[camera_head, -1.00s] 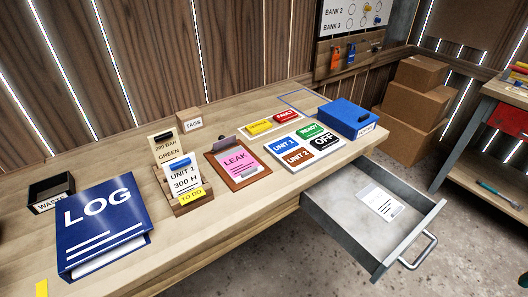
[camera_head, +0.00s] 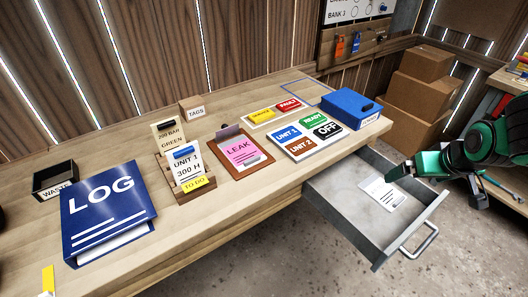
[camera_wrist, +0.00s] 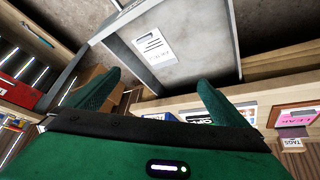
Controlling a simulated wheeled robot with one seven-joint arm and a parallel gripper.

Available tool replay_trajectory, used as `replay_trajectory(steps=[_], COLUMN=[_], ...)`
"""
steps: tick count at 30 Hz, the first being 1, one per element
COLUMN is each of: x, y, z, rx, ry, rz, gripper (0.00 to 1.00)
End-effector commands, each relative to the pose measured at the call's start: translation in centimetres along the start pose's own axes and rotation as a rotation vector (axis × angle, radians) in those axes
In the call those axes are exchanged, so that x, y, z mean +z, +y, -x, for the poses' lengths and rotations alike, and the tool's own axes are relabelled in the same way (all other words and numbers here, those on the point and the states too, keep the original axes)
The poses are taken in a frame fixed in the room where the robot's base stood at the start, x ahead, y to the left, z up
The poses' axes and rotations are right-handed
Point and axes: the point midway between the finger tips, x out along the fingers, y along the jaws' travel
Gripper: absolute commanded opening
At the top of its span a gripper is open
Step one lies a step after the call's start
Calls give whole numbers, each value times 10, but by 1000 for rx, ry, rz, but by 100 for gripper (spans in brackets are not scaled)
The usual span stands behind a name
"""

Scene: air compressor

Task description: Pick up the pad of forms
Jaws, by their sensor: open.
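The pad of forms, a white sheet-like pad with grey print (camera_head: 382,194), lies flat in the open grey drawer (camera_head: 345,231) below the bench's right end. It also shows in the wrist view (camera_wrist: 153,46), beyond my fingertips. My gripper (camera_head: 392,171) is at the right of the head view, above the drawer's right side and apart from the pad. In the wrist view my gripper (camera_wrist: 155,92) has its two green fingers spread wide with nothing between them.
The bench (camera_head: 240,200) holds a blue LOG binder (camera_head: 105,210), a LEAK clipboard (camera_head: 240,152), a sign board (camera_head: 305,137) and a blue box (camera_head: 350,108) above the drawer. The drawer handle (camera_head: 422,243) juts out. Cardboard boxes (camera_head: 415,95) stand behind.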

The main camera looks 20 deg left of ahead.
Motion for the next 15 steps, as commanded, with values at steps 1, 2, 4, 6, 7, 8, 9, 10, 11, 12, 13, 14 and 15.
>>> replay_trajectory(steps=[1,2,4,6,7,8,9,10,11,12,13,14,15], x=[-12,-21,-37,-48,-51,-53,-54,-54,-53,-51,-49,-47,-44], y=[-32,-52,-98,-148,-170,-192,-219,-239,-258,-282,-297,-312,-329], z=[-16,-23,-38,-48,-50,-52,-54,-54,-54,-52,-51,-49,-46], rx=[-41,-67,-128,-197,-226,-258,-299,-328,-357,-394,-419,-443,-471], ry=[45,82,168,251,287,322,367,400,430,468,494,519,547], rz=[68,104,182,249,274,298,324,342,357,371,381,389,397], gripper=[100,100,100,100,100,100,100,100,100,100,100,100,100])
